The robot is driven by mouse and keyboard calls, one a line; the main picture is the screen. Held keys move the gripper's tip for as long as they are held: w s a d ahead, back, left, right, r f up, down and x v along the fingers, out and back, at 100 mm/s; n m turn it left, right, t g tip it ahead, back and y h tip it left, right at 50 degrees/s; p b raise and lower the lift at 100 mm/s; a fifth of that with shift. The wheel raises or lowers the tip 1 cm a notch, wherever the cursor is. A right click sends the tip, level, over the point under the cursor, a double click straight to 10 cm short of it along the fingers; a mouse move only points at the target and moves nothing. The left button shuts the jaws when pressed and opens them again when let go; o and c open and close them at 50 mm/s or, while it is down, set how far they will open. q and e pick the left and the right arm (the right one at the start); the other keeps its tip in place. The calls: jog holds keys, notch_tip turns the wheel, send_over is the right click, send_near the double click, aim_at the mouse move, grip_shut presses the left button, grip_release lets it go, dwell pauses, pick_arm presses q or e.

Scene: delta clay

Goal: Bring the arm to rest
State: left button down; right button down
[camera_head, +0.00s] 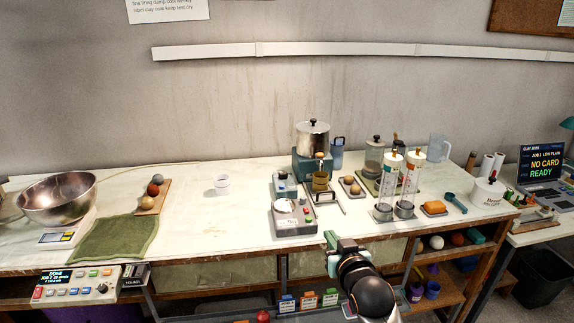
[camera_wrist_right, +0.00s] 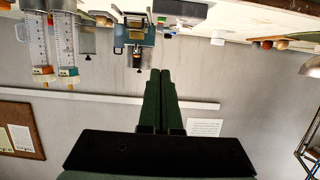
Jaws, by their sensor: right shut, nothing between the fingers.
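My right arm comes in at the bottom of the head view. Its gripper (camera_head: 331,240) is at the front edge of the white worktable (camera_head: 240,222), below the small grey device with a dial. In the right wrist view the two dark green fingers (camera_wrist_right: 160,75) lie together, shut with nothing between them. The worktable shows upside down along the top of that view, apart from the fingers. My left gripper is not in view.
A steel bowl (camera_head: 58,196) on a scale and a green cloth (camera_head: 116,238) are at the left. Near the arm stand a grey device (camera_head: 294,222) and two tall clear cylinders (camera_head: 409,185). The table's middle left is mostly clear around a white cup (camera_head: 221,185).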

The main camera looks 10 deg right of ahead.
jog(key=s+f+n+g, duration=0.1)
jog(key=s+f, duration=0.5)
jog(key=f, duration=0.2)
jog(key=s+f+g, duration=0.2)
jog(key=s+f, duration=0.4)
jog(key=f, duration=0.3)
jog(key=s+f+g, duration=0.1)
jog(key=s+f, duration=0.4)
jog(key=s, duration=0.4)
jog(key=s+f+g+y, duration=0.1)
jog(key=s+f, duration=0.4)
jog(key=s, duration=0.5)
jog(key=shift+s+d+f+g+y, duration=0.2)
jog(key=shift+d+f+g+y, duration=0.1)
jog(key=shift+g, duration=0.1)
